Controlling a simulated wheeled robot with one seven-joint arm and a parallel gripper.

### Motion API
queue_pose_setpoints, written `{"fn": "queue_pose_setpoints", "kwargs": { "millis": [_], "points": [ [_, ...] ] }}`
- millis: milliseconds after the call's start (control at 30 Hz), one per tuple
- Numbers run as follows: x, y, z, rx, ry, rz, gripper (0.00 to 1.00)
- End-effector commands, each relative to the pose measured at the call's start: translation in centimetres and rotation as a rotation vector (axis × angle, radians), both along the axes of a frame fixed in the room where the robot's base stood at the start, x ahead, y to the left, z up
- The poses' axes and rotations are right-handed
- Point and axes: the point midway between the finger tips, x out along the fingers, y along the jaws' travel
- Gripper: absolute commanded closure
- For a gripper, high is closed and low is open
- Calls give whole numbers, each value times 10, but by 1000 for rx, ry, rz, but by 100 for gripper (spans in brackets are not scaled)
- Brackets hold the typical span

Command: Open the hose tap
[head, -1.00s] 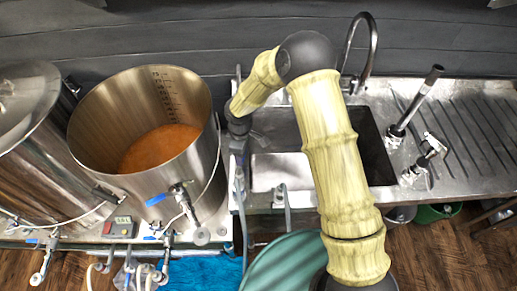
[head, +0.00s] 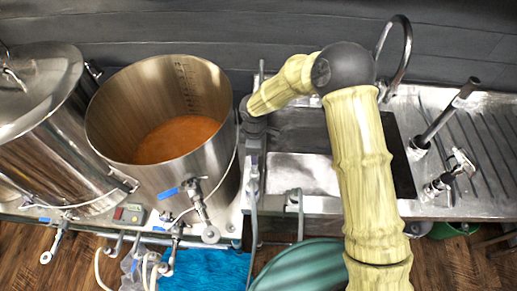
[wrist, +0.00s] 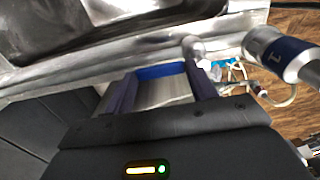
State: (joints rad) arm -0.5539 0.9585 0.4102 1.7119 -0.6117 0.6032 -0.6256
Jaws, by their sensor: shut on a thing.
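My gripper (head: 254,160) points down at the left edge of the sink, just right of the open kettle; in the head view its fingers are hard to make out. In the wrist view my gripper (wrist: 160,88) has a blue-edged metal piece (wrist: 160,71) between its two dark fingers, which looks like the hose tap's handle. The gripper is shut on it. A grey hose (head: 252,222) hangs below the gripper. The tap's body is mostly hidden, so how far it is turned cannot be told.
The open kettle (head: 215,150) holds orange-brown liquid and has a blue-handled valve (head: 197,197). A lidded kettle (head: 55,150) stands left of it. The sink (head: 300,170) has a curved faucet (head: 405,55). A green coiled hose (head: 305,270) lies below.

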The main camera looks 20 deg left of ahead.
Motion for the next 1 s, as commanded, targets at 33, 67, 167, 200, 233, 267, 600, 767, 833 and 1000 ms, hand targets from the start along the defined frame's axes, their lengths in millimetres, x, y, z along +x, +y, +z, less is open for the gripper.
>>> {"fn": "queue_pose_setpoints", "kwargs": {
  "millis": [33, 67, 167, 200, 233, 267, 600, 767, 833, 1000],
  "points": [
    [1, 2, 2, 4, -5, 10, 85],
    [1, 2, 2, 4, -5, 10, 85],
    [1, 2, 2, 4, -5, 11, 85],
    [1, 2, 2, 4, -5, 11, 85],
    [1, 2, 2, 4, -5, 11, 85],
    [1, 2, 2, 4, -5, 11, 42],
    [1, 0, 1, 2, -2, 5, 22],
    [1, 0, 5, 1, -3, 4, 22],
    [2, 1, 11, 2, -3, 4, 22],
    [2, 0, 38, 3, -5, 2, 22]
  ]
}}
